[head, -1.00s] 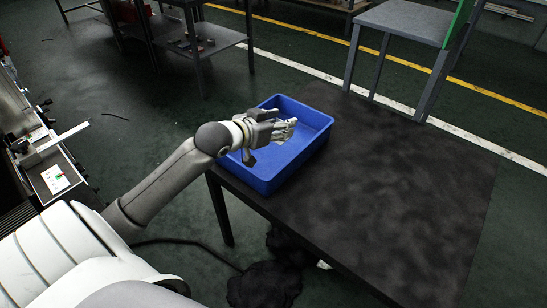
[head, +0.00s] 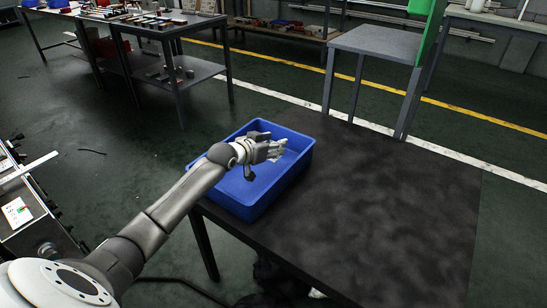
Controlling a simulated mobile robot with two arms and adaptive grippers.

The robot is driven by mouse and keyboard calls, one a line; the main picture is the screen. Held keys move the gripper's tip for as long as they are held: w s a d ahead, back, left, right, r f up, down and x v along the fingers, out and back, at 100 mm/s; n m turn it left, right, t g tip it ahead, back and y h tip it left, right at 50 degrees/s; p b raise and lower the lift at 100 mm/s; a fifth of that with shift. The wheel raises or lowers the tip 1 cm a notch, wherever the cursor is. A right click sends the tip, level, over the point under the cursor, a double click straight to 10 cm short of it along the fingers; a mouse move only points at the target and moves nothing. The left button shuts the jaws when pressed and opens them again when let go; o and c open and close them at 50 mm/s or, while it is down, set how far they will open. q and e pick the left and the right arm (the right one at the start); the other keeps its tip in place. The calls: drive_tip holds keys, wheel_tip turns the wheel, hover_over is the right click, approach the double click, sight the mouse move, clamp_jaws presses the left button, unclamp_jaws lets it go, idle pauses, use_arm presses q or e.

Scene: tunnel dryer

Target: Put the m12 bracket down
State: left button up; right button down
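My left gripper (head: 272,151) is over the blue bin (head: 248,208), above its inside and pointing to the right. The bin stands on the back left part of the dark table (head: 390,230). Pale, narrow parts show at the gripper's tip, and a dark part hangs below it. I cannot tell whether any of these is the m12 bracket, or whether the fingers are open or shut. No bracket can be made out clearly in the bin or on the table. My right gripper is not in view.
The table is bare to the right of the bin. A grey stand with a green panel (head: 428,20) is behind it. A shelved bench (head: 165,30) with small parts stands at the back left. A dark heap lies under the table's near edge.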

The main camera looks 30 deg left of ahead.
use_arm(q)
drive_tip(key=shift+w+a+f+b, duration=0.2)
drive_tip(key=shift+w+f+b, duration=0.15)
drive_tip(key=shift+w+f, duration=0.6)
drive_tip(key=f, duration=0.1)
drive_tip(key=f+b, duration=0.1)
drive_tip(key=f, duration=0.1)
drive_tip(key=shift+s, duration=0.2)
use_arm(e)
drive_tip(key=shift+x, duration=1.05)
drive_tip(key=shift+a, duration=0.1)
use_arm(q)
drive_tip(key=o, duration=1.1)
drive_tip(key=shift+f, duration=0.1)
drive_tip(key=shift+c, duration=0.2)
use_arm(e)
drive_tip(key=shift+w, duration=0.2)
